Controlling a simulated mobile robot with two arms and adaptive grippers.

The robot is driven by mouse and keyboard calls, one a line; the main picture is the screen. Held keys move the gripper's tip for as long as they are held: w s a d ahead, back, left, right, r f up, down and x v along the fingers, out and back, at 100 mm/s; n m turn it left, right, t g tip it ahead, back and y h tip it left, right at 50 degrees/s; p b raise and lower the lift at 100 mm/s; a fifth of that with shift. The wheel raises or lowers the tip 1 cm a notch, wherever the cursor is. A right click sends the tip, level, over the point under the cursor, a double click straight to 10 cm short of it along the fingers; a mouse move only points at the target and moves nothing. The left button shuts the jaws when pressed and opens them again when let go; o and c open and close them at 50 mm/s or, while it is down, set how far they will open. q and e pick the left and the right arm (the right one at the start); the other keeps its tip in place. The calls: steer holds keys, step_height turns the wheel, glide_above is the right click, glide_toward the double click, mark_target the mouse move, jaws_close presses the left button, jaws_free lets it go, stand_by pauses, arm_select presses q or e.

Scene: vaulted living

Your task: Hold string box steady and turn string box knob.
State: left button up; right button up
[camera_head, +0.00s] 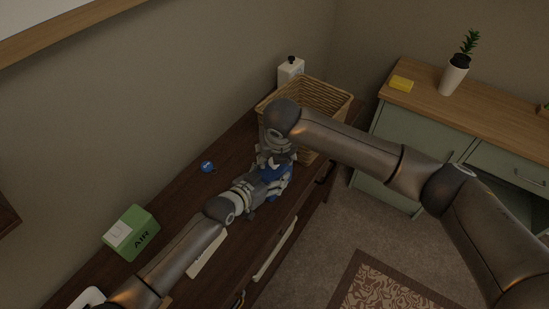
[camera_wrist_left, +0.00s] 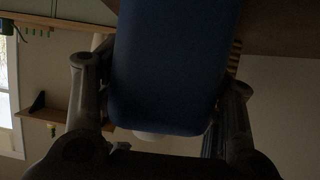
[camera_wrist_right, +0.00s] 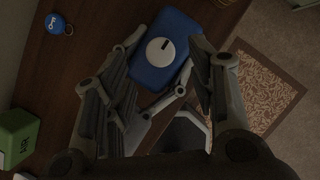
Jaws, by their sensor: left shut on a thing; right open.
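The string box is blue (camera_head: 276,173) with a round white knob (camera_wrist_right: 160,51) that bears a dark pointer mark. My left gripper (camera_head: 258,180) is shut on the box's sides. In the left wrist view the blue box (camera_wrist_left: 172,65) fills the space between the fingers. My right gripper (camera_wrist_right: 168,90) is open above the box, its fingers spread with the knob between and beyond them. Whether a right finger touches the box is unclear.
A wicker basket (camera_head: 322,98) and a white bottle (camera_head: 290,72) stand behind. A blue round tag (camera_head: 207,167) and a green AIR box (camera_head: 131,232) lie on the dark cabinet top (camera_head: 185,200). A green sideboard (camera_head: 420,143) stands at right.

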arm_select(q)
steer(key=shift+s+f, duration=0.1)
steer(key=shift+f, duration=0.05)
arm_select(e)
steer(key=v, duration=0.8)
steer(key=shift+r, duration=0.1)
arm_select(q)
steer(key=o, duration=1.2)
steer(key=shift+a, duration=0.1)
